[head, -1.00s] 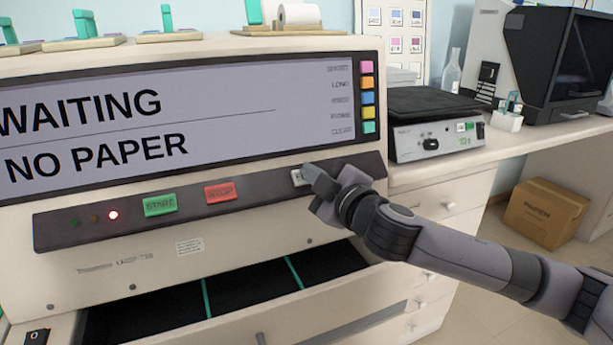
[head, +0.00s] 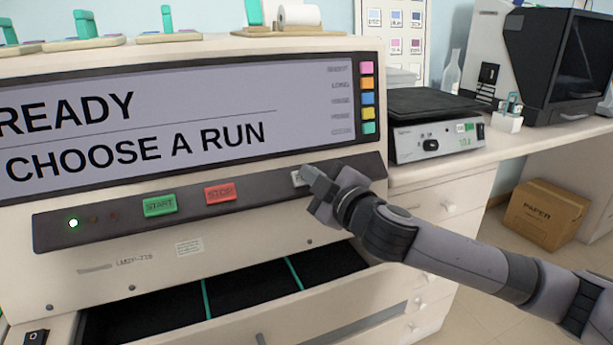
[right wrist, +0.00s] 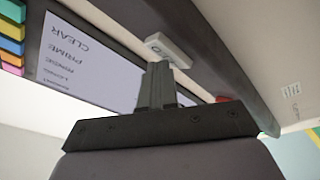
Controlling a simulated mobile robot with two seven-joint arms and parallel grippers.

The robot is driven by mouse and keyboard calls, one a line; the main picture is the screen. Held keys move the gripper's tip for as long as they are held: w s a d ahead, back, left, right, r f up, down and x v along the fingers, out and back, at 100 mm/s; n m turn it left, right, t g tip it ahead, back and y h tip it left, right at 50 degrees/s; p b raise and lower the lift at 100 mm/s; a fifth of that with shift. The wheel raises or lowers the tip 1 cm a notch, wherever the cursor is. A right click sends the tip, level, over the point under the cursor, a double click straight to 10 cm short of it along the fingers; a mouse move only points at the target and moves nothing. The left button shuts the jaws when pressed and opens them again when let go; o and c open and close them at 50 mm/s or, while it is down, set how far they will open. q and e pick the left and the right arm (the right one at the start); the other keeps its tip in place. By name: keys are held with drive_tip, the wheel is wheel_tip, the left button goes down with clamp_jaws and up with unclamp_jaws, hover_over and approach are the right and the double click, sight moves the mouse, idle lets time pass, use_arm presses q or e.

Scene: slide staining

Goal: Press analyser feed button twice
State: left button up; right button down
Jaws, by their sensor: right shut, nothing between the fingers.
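The analyser (head: 80,285) has a wide screen (head: 170,105) reading "READY" and "CHOOSE A RUN". Its lower panel carries a green START button (head: 160,205), a red STOP button (head: 220,193) and a pale button (head: 298,178), the feed button by its place, mostly hidden by my gripper. My left gripper is not in view.
An open drawer with dark compartments (head: 240,290) juts out below the panel. Coloured keys (head: 367,98) line the screen's right side. A black-topped device (head: 435,140) stands on the counter at right. A cardboard box (head: 545,215) is on the floor.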

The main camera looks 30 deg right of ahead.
drive_tip(key=shift+s+r+p, duration=0.5)
drive_tip(key=shift+s, duration=0.05)
drive_tip(key=s+r+p, duration=0.3)
drive_tip(key=shift+s+a+r, duration=0.1)
drive_tip(key=shift+s+r, duration=0.15)
idle(0.6)
idle(1.0)
